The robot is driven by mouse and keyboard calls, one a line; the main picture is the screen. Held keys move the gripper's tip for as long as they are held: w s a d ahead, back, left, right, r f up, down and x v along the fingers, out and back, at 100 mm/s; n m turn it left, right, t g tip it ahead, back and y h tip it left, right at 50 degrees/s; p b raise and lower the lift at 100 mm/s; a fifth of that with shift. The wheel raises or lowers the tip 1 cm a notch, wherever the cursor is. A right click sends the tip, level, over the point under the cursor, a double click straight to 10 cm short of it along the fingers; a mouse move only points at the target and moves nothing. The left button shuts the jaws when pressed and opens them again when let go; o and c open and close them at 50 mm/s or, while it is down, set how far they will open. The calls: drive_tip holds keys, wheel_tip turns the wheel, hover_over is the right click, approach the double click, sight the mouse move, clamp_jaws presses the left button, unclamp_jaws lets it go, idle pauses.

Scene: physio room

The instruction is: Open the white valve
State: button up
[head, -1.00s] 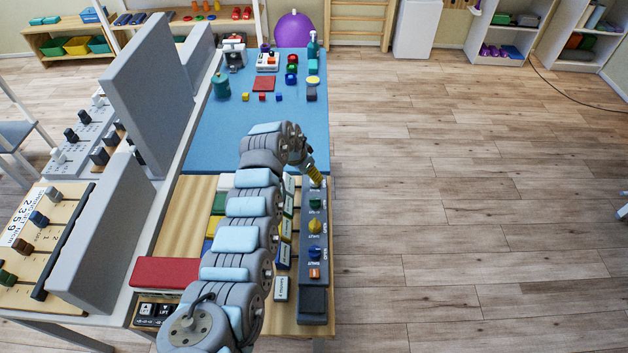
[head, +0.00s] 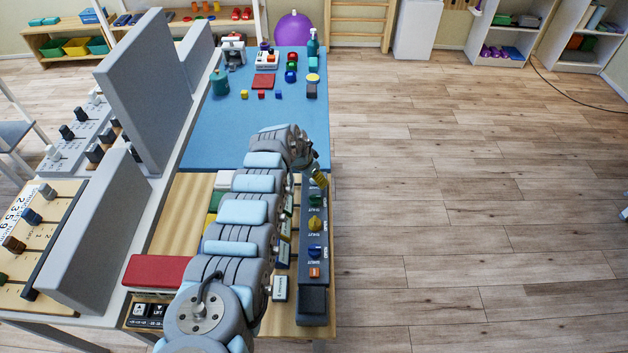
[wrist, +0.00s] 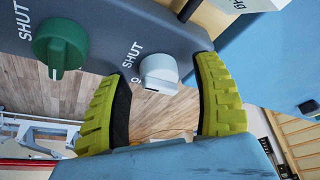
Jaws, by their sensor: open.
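The white valve (wrist: 158,71) is a small white knob on a dark grey panel (wrist: 110,28). The word SHUT is printed beside it in the wrist view. My gripper (wrist: 150,98) has yellow-green ribbed fingers spread wide, one on each side of the white valve and apart from it. In the head view my gripper (head: 318,177) is at the far end of the panel (head: 314,272), and the white valve is hidden there by my arm and fingers. The green valve (wrist: 60,45) sits left of the white one, near the left finger.
Grey upright boards (head: 150,85) stand at the left. A blue mat (head: 240,130) with small objects lies beyond. Open floor is at the right.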

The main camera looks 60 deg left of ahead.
drive_tip(key=shift+w+f, duration=0.15)
drive_tip(key=shift+f, duration=0.05)
clamp_jaws()
